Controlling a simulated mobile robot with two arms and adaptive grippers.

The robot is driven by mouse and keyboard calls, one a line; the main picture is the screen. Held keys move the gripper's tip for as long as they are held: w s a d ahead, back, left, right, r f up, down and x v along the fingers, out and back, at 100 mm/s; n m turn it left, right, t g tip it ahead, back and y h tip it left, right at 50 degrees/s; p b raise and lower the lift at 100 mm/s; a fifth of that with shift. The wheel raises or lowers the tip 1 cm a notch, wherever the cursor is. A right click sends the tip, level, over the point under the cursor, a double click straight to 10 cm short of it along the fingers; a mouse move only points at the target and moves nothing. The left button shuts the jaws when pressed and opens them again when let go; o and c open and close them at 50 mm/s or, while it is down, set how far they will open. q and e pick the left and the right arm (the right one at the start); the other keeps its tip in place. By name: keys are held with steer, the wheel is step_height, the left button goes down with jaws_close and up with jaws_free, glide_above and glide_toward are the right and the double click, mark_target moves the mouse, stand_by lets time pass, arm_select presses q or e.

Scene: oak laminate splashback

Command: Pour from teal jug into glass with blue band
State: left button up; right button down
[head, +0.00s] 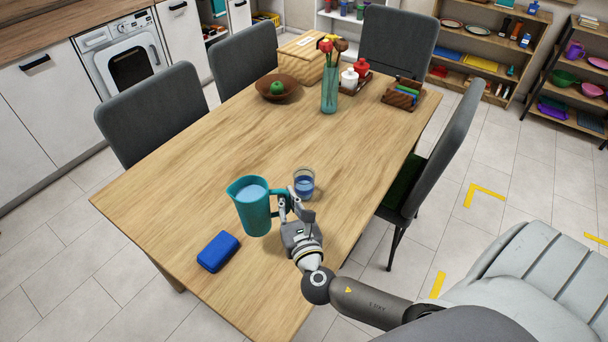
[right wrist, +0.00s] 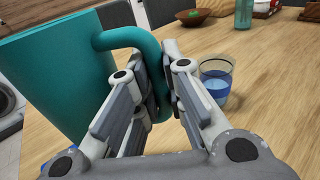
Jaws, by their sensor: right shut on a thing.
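The teal jug (head: 254,212) is upright at the near part of the wooden table, with pale liquid showing near its rim. Its handle points right. My right gripper (head: 290,202) is shut on the handle; the right wrist view shows the fingers (right wrist: 158,85) on both sides of the teal handle (right wrist: 128,38). I cannot tell whether the jug touches the table. The glass with blue band (head: 304,186) stands upright just right of the jug and behind the gripper, with blue showing in its lower part. It also shows in the right wrist view (right wrist: 216,80). My left gripper is out of view.
A blue box-like item (head: 218,251) lies at the table's near left edge. A bowl with a green fruit (head: 277,88), a flower vase (head: 329,92), a bottle tray and a wooden box stand at the far end. Chairs surround the table; its middle is clear.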

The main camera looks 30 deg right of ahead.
mark_target(295, 180)
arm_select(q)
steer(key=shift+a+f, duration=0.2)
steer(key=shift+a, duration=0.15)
arm_select(e)
steer(key=w+d+f+m+h, duration=0.2)
steer(key=w+d+h, duration=0.1)
steer(key=w+d, duration=0.3)
steer(key=shift+w+g, duration=0.4)
steer(key=shift+w, duration=0.45)
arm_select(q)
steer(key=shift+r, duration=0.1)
arm_select(e)
steer(key=shift+m, duration=0.3)
steer(key=m, duration=0.2)
steer(key=d+m+g, duration=0.1)
steer(key=m, duration=0.1)
steer(key=shift+s+d+f+y, duration=0.1)
steer(key=shift+s+d+y, duration=0.1)
steer(key=shift+y, duration=0.1)
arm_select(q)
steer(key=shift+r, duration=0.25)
arm_select(e)
steer(key=shift+d+r+m+y, duration=0.3)
steer(key=shift+m+y, duration=0.2)
steer(key=shift+m, duration=0.5)
stand_by(0.8)
